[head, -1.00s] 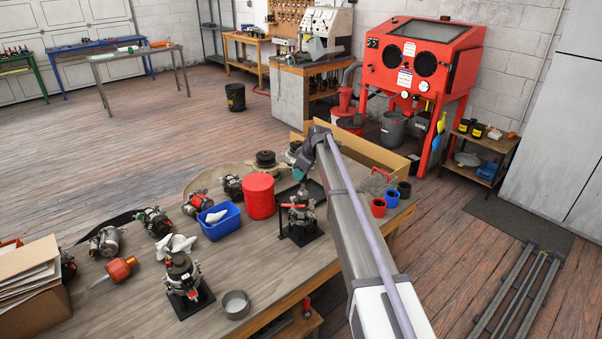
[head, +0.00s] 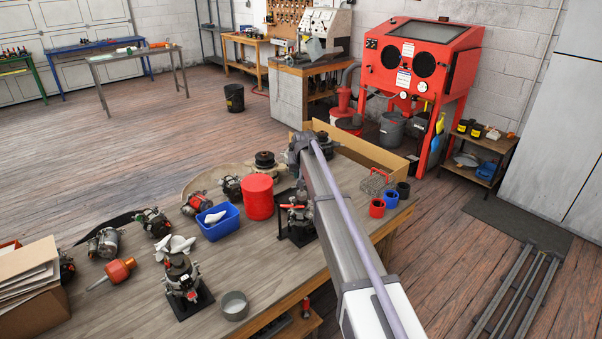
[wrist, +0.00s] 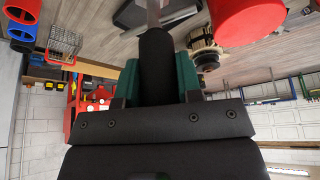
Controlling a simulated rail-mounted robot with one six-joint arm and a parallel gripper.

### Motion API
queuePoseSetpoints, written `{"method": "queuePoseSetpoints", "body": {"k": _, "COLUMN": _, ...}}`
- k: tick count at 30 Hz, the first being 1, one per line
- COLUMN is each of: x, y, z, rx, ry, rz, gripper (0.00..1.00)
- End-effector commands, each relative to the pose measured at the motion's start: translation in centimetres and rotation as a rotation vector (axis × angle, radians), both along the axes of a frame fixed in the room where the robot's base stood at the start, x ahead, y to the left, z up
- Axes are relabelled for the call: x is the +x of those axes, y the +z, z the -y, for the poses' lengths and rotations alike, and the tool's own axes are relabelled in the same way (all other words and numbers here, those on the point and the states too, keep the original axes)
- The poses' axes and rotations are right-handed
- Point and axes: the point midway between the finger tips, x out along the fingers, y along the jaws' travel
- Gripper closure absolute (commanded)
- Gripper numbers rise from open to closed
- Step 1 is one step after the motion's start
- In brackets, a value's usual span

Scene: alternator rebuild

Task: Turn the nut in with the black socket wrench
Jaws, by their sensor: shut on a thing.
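My gripper (wrist: 157,82) has green finger pads and is shut on the black socket wrench (wrist: 157,55), gripping its thick black cylindrical body. A grey metal part (wrist: 154,12) shows beyond the wrench's far end at the top of the wrist view; I cannot tell whether they touch. In the head view, my arm reaches over the bench and hides the gripper and wrench. An alternator on a black stand with a red handle (head: 299,214) is just below the arm's end. I cannot make out the nut in either view.
On the bench (head: 245,270), a red canister (head: 259,197) and a blue bin (head: 219,222) stand left of the stand. Another alternator (head: 181,277) is at the front. Red, blue and black cups (head: 390,199) and a wire basket (head: 376,182) sit right of my arm.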

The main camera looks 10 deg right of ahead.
Motion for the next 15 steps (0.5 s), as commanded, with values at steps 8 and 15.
{"method": "queuePoseSetpoints", "body": {"k": 8, "x": 0.05, "y": 0.01, "z": 0.04, "rx": -0.001, "ry": -0.279, "rz": -0.001, "gripper": 0.90}}
{"method": "queuePoseSetpoints", "body": {"k": 15, "x": -0.09, "y": 0.01, "z": 0.36, "rx": -0.002, "ry": -0.625, "rz": -0.001, "gripper": 0.90}}
